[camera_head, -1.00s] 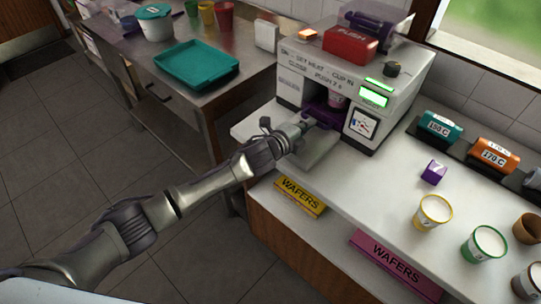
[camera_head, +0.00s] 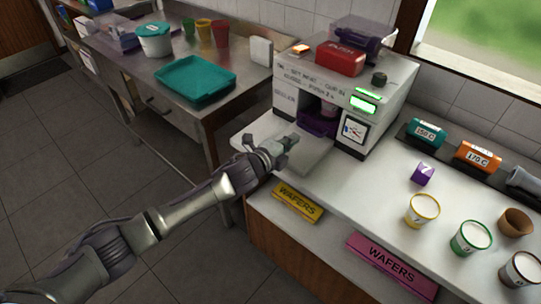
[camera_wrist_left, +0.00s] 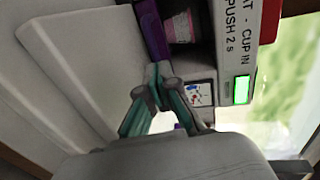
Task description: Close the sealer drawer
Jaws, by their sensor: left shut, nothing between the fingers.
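The sealer (camera_head: 355,83) is a white machine with a red PUSH block on top and a lit green display. Its purple drawer (camera_head: 317,125) sits in the front opening, with a cup (camera_head: 329,109) inside under the machine. The wrist view also shows the purple drawer front (camera_wrist_left: 154,32) and the pink-patterned cup (camera_wrist_left: 179,27). My left gripper (camera_head: 291,141) is shut and empty, over the white ledge in front of the sealer and apart from the drawer. Its fingertips (camera_wrist_left: 158,72) point toward the opening in the wrist view. My right gripper is not in view.
A steel table with a teal tray (camera_head: 194,91) stands at the left.

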